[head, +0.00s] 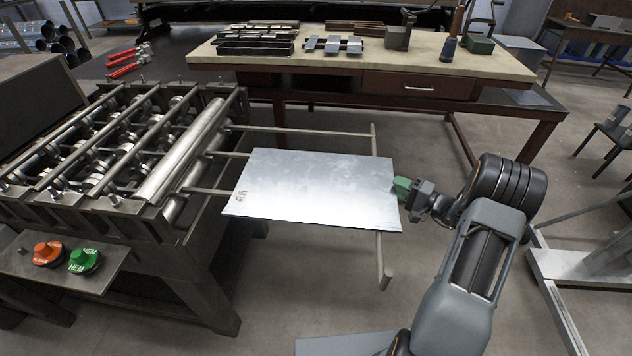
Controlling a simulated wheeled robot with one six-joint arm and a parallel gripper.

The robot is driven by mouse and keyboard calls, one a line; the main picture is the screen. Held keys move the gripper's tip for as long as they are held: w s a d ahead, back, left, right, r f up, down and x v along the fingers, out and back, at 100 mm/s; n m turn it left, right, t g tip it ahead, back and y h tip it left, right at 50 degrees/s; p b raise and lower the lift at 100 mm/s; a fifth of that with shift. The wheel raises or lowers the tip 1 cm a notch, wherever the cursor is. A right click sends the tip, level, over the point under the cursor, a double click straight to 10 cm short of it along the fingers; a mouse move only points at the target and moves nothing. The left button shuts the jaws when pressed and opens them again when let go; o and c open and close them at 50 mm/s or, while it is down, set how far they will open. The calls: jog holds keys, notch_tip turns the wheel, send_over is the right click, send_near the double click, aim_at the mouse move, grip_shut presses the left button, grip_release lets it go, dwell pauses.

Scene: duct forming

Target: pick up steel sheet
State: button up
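The steel sheet (312,188) is a flat, shiny rectangular plate with small dark markings near its left edge. It lies over the support rails at the right side of the roller machine. My gripper (402,187) is at the sheet's right edge, with green parts at its end. The fingertips meet or overlap the edge, but at this size I cannot tell whether they are closed on it.
A workbench (340,75) with tools stands behind. A light metal frame (575,265) is at the right.

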jog(key=shift+x, duration=1.35)
grip_shut()
dwell(0.4)
